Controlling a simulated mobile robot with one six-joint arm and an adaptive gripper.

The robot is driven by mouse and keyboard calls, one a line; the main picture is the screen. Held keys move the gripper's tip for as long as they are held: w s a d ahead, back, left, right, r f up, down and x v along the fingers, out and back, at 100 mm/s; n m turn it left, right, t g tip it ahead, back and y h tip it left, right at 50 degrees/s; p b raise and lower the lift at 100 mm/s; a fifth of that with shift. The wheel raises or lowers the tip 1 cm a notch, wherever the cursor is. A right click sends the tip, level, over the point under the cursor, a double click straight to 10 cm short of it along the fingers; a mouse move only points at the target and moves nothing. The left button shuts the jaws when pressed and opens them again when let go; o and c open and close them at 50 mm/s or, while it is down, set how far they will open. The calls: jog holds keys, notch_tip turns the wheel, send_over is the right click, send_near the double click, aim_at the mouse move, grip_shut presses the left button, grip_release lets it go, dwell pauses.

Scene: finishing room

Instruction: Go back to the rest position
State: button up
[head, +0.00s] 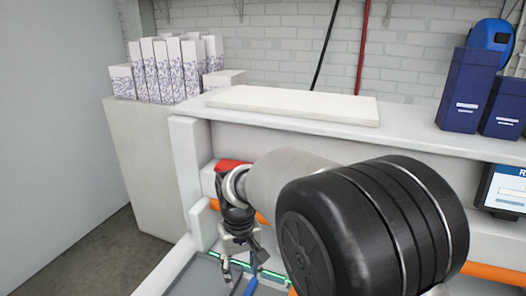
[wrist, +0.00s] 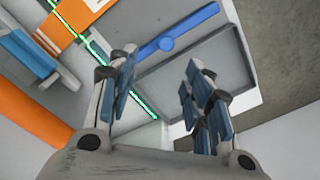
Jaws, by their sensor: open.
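My gripper (head: 238,246) hangs at the end of my arm, low in the head view, over a grey tray area with a green light strip. In the wrist view my gripper (wrist: 160,95) shows its two fingers with blue pads spread apart, with nothing between them. Beyond the fingers is a grey tray (wrist: 205,60) with a raised rim. My arm hides much of the work area in the head view.
A white shelf (head: 420,130) runs behind my arm and holds a white slab (head: 290,104) and dark blue boxes (head: 467,90). Several patterned boxes (head: 160,70) stand on a pale cabinet (head: 150,160) at left. A screen (head: 505,190) is at right. Bare floor (head: 90,255) shows at lower left.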

jog(key=s+d+r+m+t, duration=0.3)
jog(key=s+d+r, duration=0.9)
jog(key=s+d, duration=0.3)
jog(key=s+d+f+m+t+b, duration=0.1)
jog(key=s+d+f, duration=0.1)
jog(key=s+d, duration=0.3)
jog(key=s, duration=0.3)
jog(key=shift+d+m, duration=0.3)
jog(key=shift+d, duration=0.05)
jog(key=shift+s, duration=0.1)
